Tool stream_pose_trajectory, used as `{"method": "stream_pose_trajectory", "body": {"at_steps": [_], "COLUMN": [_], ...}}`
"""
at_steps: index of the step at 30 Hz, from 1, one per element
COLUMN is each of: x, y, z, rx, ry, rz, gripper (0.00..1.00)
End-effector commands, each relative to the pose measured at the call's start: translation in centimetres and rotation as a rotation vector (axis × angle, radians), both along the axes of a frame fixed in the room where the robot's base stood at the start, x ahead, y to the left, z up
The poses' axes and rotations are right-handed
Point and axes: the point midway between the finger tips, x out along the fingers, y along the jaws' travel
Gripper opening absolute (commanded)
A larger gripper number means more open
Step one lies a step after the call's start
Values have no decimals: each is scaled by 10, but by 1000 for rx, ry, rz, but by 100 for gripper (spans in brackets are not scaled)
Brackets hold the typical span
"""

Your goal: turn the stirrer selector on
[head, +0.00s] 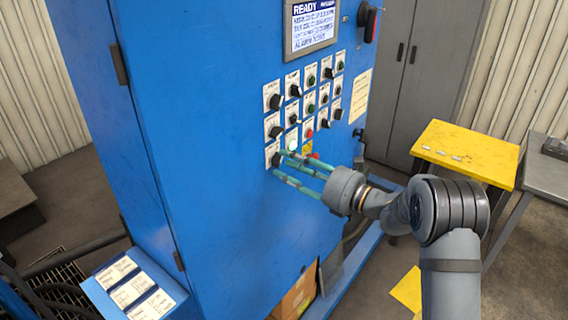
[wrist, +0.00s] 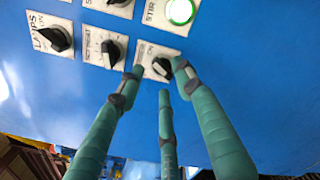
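A black selector knob (wrist: 161,67) on a white plate is in the wrist view, with "ON" legible and the rest of its label hidden by my fingers; I take it as the stirrer selector. In the head view its plate (head: 269,156) is at the panel's lower left. My gripper (wrist: 158,74) has its teal fingers spread around the knob, one on each side and a third below. The right fingertip is close to the knob or touching it; the left is apart. A lit green lamp (wrist: 180,11) marked "STIR" is above it. The gripper also shows in the head view (head: 280,163).
Neighbouring knobs, one marked "LAMPS" (wrist: 53,39) and one beside the selector (wrist: 109,51), sit close by. The blue cabinet (head: 215,190) carries several more controls and a screen (head: 312,25) reading "READY". A yellow table (head: 465,151) stands at right.

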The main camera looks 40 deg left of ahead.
Motion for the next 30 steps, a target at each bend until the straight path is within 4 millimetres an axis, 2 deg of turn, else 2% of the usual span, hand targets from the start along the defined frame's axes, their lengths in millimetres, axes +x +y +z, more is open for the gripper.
{"method": "stream_pose_trajectory", "body": {"at_steps": [6,13,19,30], "x": [1,-1,-2,-2], "y": [-49,-87,-100,-98], "z": [0,0,0,0], "rx": [-1,-2,0,-1], "ry": [2,1,1,0], "rz": [-5,-3,-1,1], "gripper": [35,35,35,35]}}
